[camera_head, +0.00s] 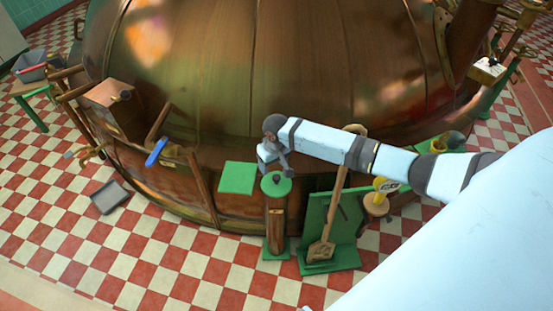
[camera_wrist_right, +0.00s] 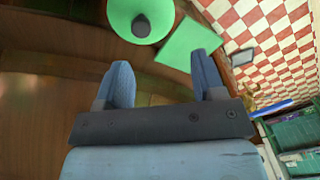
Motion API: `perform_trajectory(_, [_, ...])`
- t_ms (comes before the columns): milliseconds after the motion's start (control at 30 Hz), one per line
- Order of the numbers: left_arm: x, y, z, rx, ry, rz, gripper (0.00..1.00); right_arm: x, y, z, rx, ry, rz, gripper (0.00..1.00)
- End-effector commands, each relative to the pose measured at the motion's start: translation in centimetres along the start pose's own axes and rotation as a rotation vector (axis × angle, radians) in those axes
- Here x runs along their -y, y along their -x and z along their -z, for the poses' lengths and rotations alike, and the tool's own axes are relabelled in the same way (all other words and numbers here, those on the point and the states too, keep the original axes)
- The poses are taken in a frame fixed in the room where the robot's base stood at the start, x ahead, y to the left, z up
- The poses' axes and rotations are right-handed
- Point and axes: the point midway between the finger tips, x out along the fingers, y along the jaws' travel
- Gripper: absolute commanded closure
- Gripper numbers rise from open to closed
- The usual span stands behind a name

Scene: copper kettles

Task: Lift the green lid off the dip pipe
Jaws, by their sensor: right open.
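The green lid (camera_head: 276,184) is a round disc with a dark knob, lying on top of the upright copper dip pipe (camera_head: 276,222). It also shows at the top of the right wrist view (camera_wrist_right: 138,18). My right gripper (camera_head: 280,172) is just above and behind the lid in the head view, partly hidden by its own wrist. In the right wrist view its two blue fingers (camera_wrist_right: 162,80) are spread with nothing between them, and the lid with its knob lies beyond the fingertips. I cannot tell whether a finger touches the lid. My left gripper is not in view.
A square green plate (camera_head: 238,177) lies left of the lid. The big copper kettle (camera_head: 270,70) stands close behind. A green stand (camera_head: 335,235) with a wooden paddle (camera_head: 322,250) is on the right. Checkered floor (camera_head: 130,250) is clear at the front left.

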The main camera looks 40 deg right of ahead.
Motion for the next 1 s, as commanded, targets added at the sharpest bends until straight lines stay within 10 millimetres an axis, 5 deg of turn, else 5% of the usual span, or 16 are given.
perform_trajectory(200, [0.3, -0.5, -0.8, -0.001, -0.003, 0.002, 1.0, -3.1, 1.4, 1.8, 0.064, -0.067, -0.051, 0.37])
perform_trajectory(700, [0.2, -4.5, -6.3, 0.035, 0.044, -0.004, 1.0, -3.4, -5.3, 1.4, 0.065, -0.067, -0.053, 0.37])
perform_trajectory(1000, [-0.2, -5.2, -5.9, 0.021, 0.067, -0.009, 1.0, -3.5, -6.7, 1.3, 0.065, -0.068, -0.051, 0.37])
